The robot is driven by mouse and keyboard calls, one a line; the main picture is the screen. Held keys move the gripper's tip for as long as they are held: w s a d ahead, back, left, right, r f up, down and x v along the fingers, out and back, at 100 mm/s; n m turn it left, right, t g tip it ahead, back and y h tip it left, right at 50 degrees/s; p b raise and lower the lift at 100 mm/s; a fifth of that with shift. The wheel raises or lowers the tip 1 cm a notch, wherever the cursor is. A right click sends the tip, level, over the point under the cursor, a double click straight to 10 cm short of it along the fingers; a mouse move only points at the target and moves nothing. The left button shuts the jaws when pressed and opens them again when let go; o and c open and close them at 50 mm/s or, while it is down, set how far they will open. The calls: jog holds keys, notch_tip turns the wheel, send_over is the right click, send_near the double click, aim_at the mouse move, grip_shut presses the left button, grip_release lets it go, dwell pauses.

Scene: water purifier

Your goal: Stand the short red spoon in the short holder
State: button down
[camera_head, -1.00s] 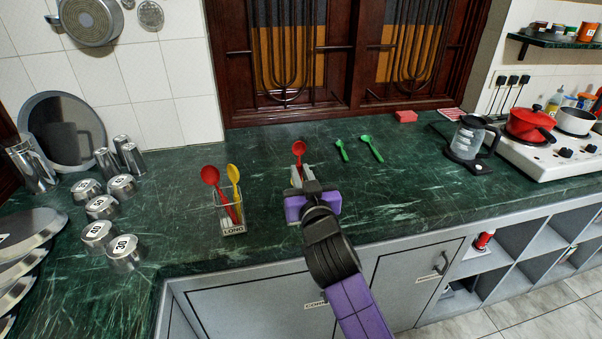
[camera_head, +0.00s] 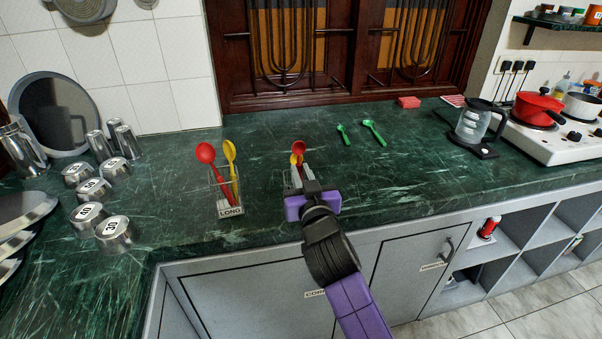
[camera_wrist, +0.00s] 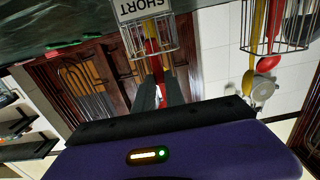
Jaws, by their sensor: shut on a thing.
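My gripper (camera_head: 304,178) is shut on the short red spoon (camera_head: 299,147), whose bowl points up in the head view. In the wrist view my gripper (camera_wrist: 158,94) has the red spoon (camera_wrist: 151,46) between its fingers. The short holder (camera_wrist: 146,12), a wire-sided holder marked SHORT, is at the top of the wrist view, upside down, with the red handle seen at its bars. In the head view the short holder (camera_head: 308,172) is mostly hidden by my gripper. A yellow spoon (camera_head: 296,159) shows just below the red bowl. How deep the red spoon sits is unclear.
The holder marked LONG (camera_head: 230,211) stands to the left with a long red spoon (camera_head: 206,153) and a long yellow spoon (camera_head: 230,151). Two green spoons (camera_head: 342,134) (camera_head: 372,132) lie behind to the right. Metal cups (camera_head: 89,190) stand far left. The counter right of my gripper is clear.

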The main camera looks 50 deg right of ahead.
jog(key=c, duration=1.3)
grip_release()
jog(key=shift+s+a, duration=0.1)
jog(key=shift+s, duration=0.05)
jog(key=b+v, duration=0.1)
jog(key=v, duration=0.7)
jog(key=shift+s+a, duration=0.2)
jog(key=shift+s, duration=0.1)
dwell(0.7)
dwell(0.5)
